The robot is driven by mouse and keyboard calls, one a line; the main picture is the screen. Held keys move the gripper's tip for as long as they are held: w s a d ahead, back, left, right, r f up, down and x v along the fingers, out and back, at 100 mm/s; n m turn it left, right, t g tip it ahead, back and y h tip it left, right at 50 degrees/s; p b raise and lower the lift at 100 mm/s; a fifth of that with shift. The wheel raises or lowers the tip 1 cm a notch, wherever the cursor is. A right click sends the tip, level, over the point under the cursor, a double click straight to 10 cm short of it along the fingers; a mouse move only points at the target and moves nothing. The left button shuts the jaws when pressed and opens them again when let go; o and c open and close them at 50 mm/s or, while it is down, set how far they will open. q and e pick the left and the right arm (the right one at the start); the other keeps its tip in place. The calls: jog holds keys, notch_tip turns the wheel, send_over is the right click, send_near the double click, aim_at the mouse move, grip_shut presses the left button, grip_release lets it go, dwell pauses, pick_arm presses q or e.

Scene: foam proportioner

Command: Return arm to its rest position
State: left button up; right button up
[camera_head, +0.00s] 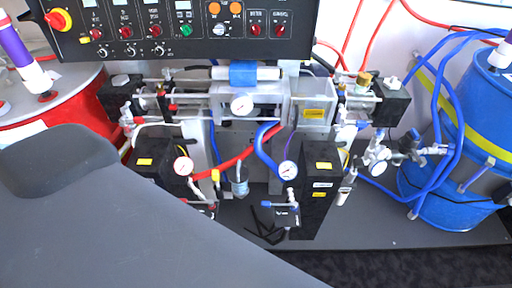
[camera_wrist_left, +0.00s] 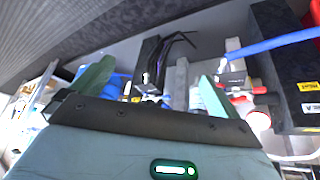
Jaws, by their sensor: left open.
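My left gripper (camera_wrist_left: 155,88) shows in the left wrist view, with its two green-grey fingers spread apart and nothing held between them. Beyond the fingers are a dark block and black cables (camera_wrist_left: 172,50) of the foam proportioner. In the head view, a large grey and dark shape, which appears to be my own arm, covers the lower left. The left gripper's fingers cannot be made out there. The foam proportioner (camera_head: 243,105) stands in the middle, with gauges and red and blue hoses. My right gripper shows in neither view.
A control panel (camera_head: 200,48) with knobs spans the top. A red drum (camera_head: 75,95) stands at left and a blue drum (camera_head: 425,190) at right, with hoses leading to the machine. Black cables (camera_head: 267,222) lie at the machine's foot. The grey base at lower right (camera_head: 370,228) is mostly clear.

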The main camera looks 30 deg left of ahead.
pick_arm(q)
jog(key=shift+w+d+f+t+h, duration=0.25)
jog(key=shift+w+f+t, duration=0.25)
jog(key=shift+t, duration=0.4)
jog(key=shift+w+d+f+t+h, duration=0.15)
jog(key=shift+w+d+f+t, duration=0.15)
jog(key=shift+f+t, duration=0.45)
jog(key=shift+r, duration=0.2)
